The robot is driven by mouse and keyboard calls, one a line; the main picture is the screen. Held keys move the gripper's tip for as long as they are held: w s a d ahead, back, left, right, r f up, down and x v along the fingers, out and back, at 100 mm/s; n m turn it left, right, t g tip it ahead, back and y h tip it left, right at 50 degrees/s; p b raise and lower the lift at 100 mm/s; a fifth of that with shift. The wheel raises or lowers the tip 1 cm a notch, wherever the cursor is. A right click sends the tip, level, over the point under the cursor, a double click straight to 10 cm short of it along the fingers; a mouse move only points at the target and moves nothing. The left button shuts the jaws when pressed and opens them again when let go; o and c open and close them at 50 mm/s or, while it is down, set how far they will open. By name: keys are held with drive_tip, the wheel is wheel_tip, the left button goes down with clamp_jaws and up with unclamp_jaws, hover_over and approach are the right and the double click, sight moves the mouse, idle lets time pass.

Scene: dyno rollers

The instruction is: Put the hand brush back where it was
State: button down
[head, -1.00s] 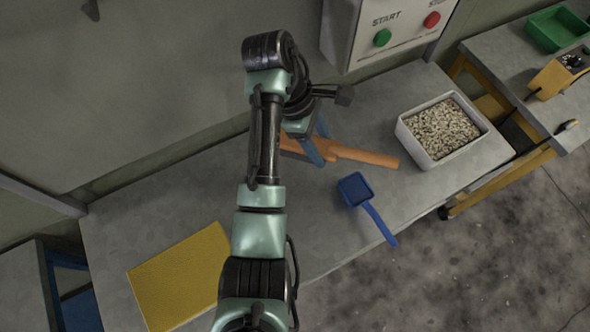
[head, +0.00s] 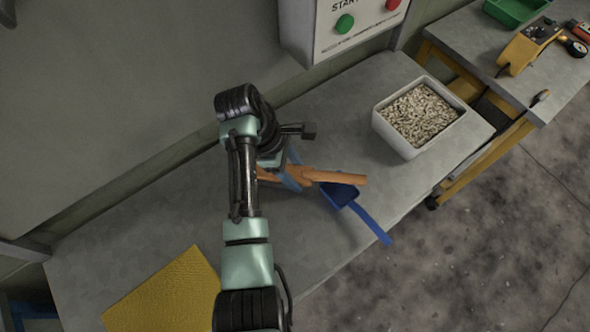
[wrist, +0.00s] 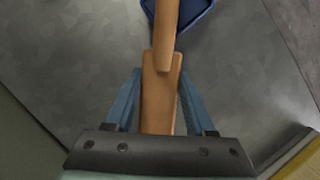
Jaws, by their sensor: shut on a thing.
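The hand brush (head: 335,177) is orange-brown and wooden. Its handle points right in the head view, and its other end is hidden behind my arm. My gripper (head: 291,177) is shut on the brush, with its blue fingers on either side of it. In the wrist view the brush (wrist: 161,90) runs up between the fingers of my gripper (wrist: 160,95), with its handle toward the top. The brush appears to be above the bench; its exact height is hard to tell.
A blue scoop (head: 370,222) lies on the grey bench (head: 190,195), partly covered by the brush in view. A white bin of pellets (head: 398,143) stands at the right. A yellow mat (head: 165,292) lies front left. A control box (head: 318,40) hangs at the back.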

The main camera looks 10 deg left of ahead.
drive_tip(key=shift+f, duration=0.1)
drive_tip(key=shift+c, duration=1.2)
unclamp_jaws()
drive_tip(key=p+v, duration=0.5)
drive_tip(key=v, duration=0.7)
